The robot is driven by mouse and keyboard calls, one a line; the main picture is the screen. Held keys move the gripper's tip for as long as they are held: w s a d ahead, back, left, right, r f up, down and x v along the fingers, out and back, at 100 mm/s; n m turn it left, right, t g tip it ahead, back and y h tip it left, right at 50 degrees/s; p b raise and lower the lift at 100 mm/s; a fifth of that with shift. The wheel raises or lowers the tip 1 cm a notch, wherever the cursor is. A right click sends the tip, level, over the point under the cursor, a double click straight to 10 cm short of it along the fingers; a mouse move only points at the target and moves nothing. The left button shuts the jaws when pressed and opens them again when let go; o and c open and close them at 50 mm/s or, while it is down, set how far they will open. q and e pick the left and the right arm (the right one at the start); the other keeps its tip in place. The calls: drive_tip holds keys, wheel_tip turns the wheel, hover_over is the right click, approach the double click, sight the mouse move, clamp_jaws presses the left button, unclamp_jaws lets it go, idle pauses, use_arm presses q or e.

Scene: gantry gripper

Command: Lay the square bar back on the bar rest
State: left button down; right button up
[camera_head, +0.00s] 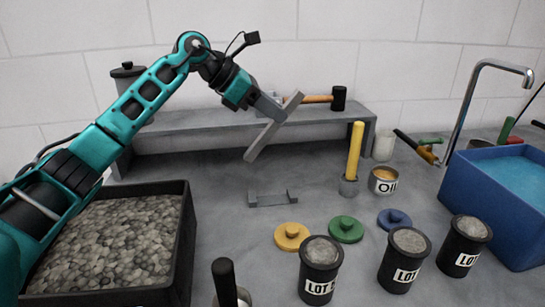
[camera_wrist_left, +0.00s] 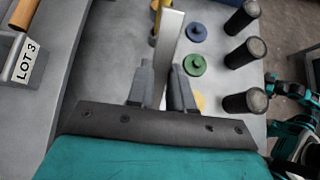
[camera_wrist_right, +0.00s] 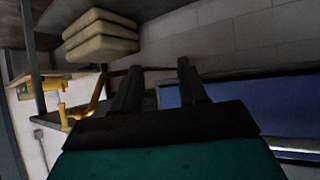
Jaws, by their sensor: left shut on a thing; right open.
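The square bar (camera_head: 263,139) is a plain grey bar, held tilted in the air in the head view. My left gripper (camera_head: 277,108) is shut on it near its upper part. In the left wrist view the bar (camera_wrist_left: 170,45) stands between the fingers (camera_wrist_left: 162,88) and reaches away from the camera. The bar rest (camera_head: 272,199) is a low grey bracket with raised ends on the worktop, empty, below the bar and apart from it. My right gripper (camera_wrist_right: 160,85) is open and empty in the right wrist view; it is not in the head view.
A grey shelf (camera_head: 180,132) with a hammer (camera_head: 338,99) stands behind. Right of the rest are a yellow stick in a holder (camera_head: 354,150), an oil tin (camera_head: 383,180) and coloured lids (camera_head: 346,229). Black lot cups (camera_head: 320,268) stand in front. A gravel tray (camera_head: 115,240) is left, a blue tub (camera_head: 495,205) right.

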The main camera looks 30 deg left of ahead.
use_arm(q)
wheel_tip(320, 180, down, 10)
drive_tip(key=shift+r, duration=0.1)
idle(0.4)
drive_tip(key=shift+b, duration=0.3)
drive_tip(key=c, duration=1)
unclamp_jaws()
drive_tip(key=shift+a+r, duration=0.1)
drive_tip(key=shift+a, duration=0.05)
approach(264, 145)
drive_tip(key=shift+w+f, duration=0.35)
drive_tip(key=shift+w, duration=0.15)
